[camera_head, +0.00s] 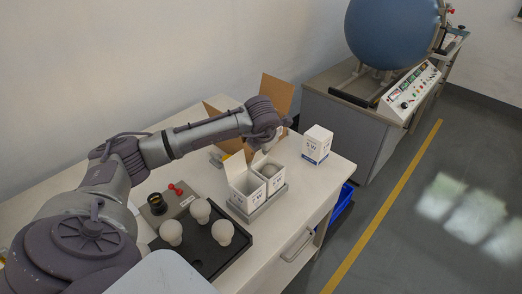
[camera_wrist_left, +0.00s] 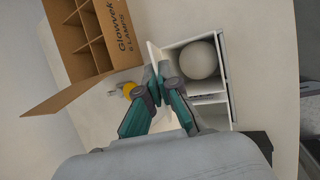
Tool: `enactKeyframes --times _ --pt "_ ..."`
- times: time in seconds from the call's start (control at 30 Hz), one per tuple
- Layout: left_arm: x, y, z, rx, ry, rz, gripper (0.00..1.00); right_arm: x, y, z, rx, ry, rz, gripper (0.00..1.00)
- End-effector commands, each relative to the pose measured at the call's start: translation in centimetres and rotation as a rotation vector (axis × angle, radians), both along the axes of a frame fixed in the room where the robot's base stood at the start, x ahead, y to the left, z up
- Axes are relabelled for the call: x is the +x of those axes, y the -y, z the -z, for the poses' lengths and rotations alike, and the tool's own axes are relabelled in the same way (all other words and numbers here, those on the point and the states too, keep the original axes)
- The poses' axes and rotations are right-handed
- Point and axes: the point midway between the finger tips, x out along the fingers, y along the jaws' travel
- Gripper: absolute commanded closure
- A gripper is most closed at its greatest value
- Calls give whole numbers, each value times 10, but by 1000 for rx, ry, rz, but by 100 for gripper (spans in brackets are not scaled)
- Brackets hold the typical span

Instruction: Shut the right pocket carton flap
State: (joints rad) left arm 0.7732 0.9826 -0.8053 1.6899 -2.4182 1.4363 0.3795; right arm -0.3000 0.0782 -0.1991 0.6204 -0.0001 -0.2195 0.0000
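The right pocket carton (camera_head: 274,181) is a small white box in a grey tray (camera_head: 262,208), with a white bulb inside. The bulb (camera_wrist_left: 199,60) also shows in the left wrist view. The carton's flap (camera_wrist_left: 153,55) stands up, open, on the side by my gripper. My left gripper (camera_head: 268,147) is just above and behind this carton; its fingertips (camera_wrist_left: 159,76) are together, right at the flap. I cannot tell whether they touch it. The left pocket carton (camera_head: 241,193) is beside it, with its flap up. My right gripper is not in view.
A closed white carton (camera_head: 317,145) stands right of the tray. A brown divided box (camera_wrist_left: 92,38) is open behind. A black tray (camera_head: 207,262) holds bulbs in front, next to a grey socket box (camera_head: 178,203) with a red lever. The table's right front corner is clear.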

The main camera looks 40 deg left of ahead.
Motion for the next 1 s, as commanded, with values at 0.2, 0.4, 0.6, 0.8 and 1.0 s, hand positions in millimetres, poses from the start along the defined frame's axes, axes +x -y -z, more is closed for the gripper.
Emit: enactKeyframes --times 0.2,0.4,0.6,0.8,1.0 --pt "0 11 9 132 12 3 100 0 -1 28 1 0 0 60" --pt "-1 15 10 209 18 1 100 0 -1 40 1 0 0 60" --pt "-2 17 9 239 19 1 100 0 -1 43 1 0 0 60" --pt "-2 17 8 243 20 0 100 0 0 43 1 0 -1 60" --pt "-2 17 8 242 18 0 94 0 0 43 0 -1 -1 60"
